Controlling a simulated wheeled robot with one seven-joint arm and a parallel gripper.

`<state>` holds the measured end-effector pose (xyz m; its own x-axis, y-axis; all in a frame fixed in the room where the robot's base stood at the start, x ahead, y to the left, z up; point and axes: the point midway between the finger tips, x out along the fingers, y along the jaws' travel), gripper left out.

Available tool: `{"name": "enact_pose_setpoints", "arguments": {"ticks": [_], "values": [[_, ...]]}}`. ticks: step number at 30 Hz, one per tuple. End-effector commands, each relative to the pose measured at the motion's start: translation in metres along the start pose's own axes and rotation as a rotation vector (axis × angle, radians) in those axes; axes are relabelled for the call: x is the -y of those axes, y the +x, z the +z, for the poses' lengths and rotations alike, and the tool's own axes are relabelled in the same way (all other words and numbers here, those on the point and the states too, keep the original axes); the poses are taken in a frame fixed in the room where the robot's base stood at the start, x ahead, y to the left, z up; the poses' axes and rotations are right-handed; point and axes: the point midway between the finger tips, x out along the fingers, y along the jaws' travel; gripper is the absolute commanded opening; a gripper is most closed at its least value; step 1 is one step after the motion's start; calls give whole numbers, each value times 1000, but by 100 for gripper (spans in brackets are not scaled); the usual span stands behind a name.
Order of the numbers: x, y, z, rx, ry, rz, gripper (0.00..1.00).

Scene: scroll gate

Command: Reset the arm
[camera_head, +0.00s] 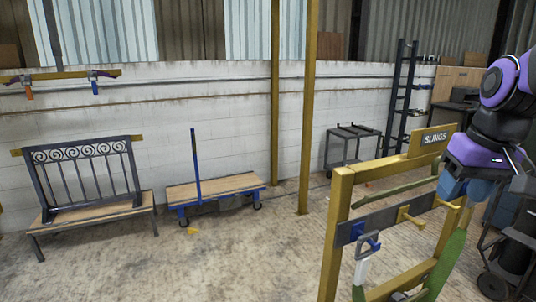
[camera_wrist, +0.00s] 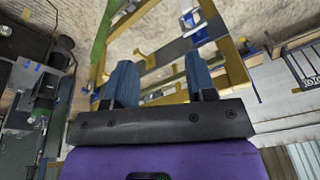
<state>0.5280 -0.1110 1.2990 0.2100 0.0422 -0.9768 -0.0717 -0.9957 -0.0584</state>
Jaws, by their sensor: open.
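My gripper (camera_head: 462,188), with blue fingers, is at the right of the head view, beside the upper right part of the yellow slings rack (camera_head: 343,215). In the wrist view the two fingers of my gripper (camera_wrist: 161,82) stand wide apart with nothing held between them. The rack's yellow frame (camera_wrist: 235,65) shows behind and between them. The dark scroll gate (camera_head: 84,172), with curled work along its top and upright bars, stands on the wooden bench at the left of the head view, far from my gripper.
A blue trolley (camera_head: 215,188) stands by the white wall, right of the bench (camera_head: 105,210). Yellow posts (camera_head: 308,110) rise behind the rack. A white-and-grey hook piece (camera_head: 366,250) hangs on the rack. A grey cart (camera_head: 352,148) and dark ladder (camera_head: 400,95) stand at the back right. The middle floor is clear.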

Motion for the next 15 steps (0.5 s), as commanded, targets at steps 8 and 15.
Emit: {"name": "enact_pose_setpoints", "arguments": {"ticks": [8, 15], "values": [[30, -28, 60, -155, -62, 34, 51], [36, -35, 90, -238, -84, 30, 51]]}}
